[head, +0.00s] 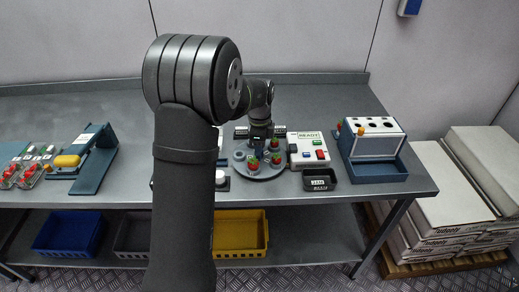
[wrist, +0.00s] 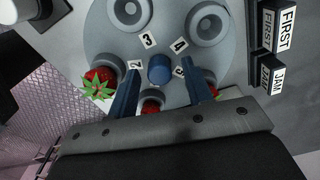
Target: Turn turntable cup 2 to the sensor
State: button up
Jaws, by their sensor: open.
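The turntable (wrist: 95,45) is a grey disc with round cups and number tags in the wrist view; it also shows in the head view (head: 258,174). Tag 2 (wrist: 135,65) lies beside a cup holding a red strawberry (wrist: 102,76) with green leaves. Tags 3 and 4 are beside empty grey cups. A blue round knob (wrist: 159,68) stands at the disc's centre. My gripper (wrist: 162,73) is open over the disc, its blue fingers on either side of the knob; contact cannot be told. More berries are partly hidden by the fingers. I cannot pick out the sensor for certain.
A blue stand (head: 375,172) is farther right. Berry racks (head: 25,172) are at left. My arm hides the bench's middle.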

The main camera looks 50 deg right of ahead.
jog(key=shift+f, duration=0.35)
grip_shut()
